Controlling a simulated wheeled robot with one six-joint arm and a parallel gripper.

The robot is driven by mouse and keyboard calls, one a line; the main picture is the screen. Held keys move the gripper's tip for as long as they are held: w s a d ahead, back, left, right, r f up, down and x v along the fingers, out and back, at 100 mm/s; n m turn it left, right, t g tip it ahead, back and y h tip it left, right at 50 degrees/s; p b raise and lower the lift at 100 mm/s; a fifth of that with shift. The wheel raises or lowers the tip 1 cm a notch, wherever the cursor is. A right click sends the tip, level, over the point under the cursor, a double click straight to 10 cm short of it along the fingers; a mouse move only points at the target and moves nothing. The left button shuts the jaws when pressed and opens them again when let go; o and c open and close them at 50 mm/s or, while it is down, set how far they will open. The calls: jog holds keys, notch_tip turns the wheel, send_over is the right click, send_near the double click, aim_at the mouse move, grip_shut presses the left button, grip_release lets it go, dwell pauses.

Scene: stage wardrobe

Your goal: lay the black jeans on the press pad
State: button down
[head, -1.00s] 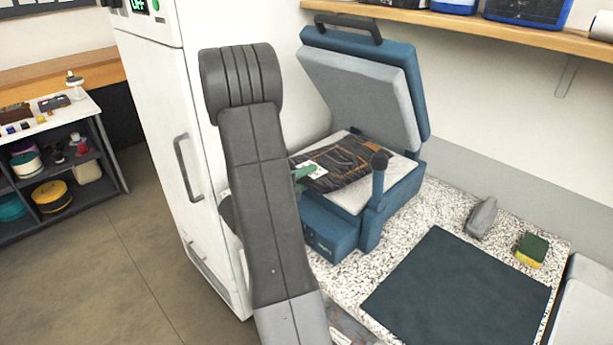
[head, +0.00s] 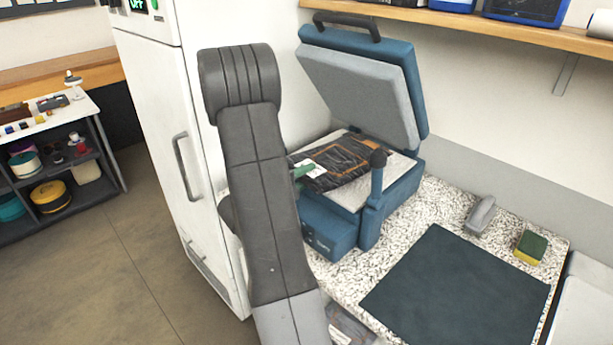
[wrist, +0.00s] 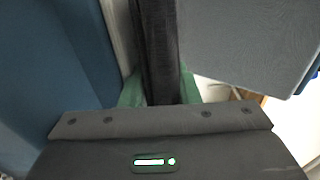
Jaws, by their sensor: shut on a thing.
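The black jeans (head: 347,163), folded, with orange stitching and a white tag, lie over the light grey press pad (head: 355,197) of the blue press. The press lid (head: 362,95) stands open above them. My gripper is mostly hidden behind my arm in the head view; a green finger (head: 303,172) shows at the left edge of the jeans. In the wrist view my green-fingered gripper (wrist: 160,92) is shut on the dark cloth of the jeans (wrist: 158,50), which runs between the fingers. I cannot tell whether the jeans lie fully flat under the gripper.
The speckled counter holds a dark mat (head: 455,285), a grey tool (head: 481,214) and a green-yellow sponge (head: 531,246). A white cabinet (head: 165,120) stands left. A wooden shelf (head: 500,25) runs above.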

jog(key=shift+s+d+f+b, duration=0.1)
jog(key=shift+s+f+b, duration=0.05)
jog(key=shift+f, duration=0.4)
jog(key=shift+s+f+b, duration=0.15)
jog(key=shift+f, duration=0.4)
jog(key=c, duration=1)
grip_release()
jog(key=shift+o, duration=0.2)
jog(key=shift+s+a+f, duration=0.25)
jog(key=shift+s+a, duration=0.05)
jog(key=shift+p+v, duration=0.35)
jog(key=shift+v, duration=0.65)
jog(key=o, duration=1)
jog(key=v, duration=0.3)
jog(key=shift+r, duration=0.3)
jog(key=shift+c, duration=0.2)
jog(key=v, duration=0.1)
jog(key=p+v, duration=0.1)
jog(key=v, duration=0.3)
jog(key=shift+r+p, duration=0.3)
jog(key=shift+p, duration=0.05)
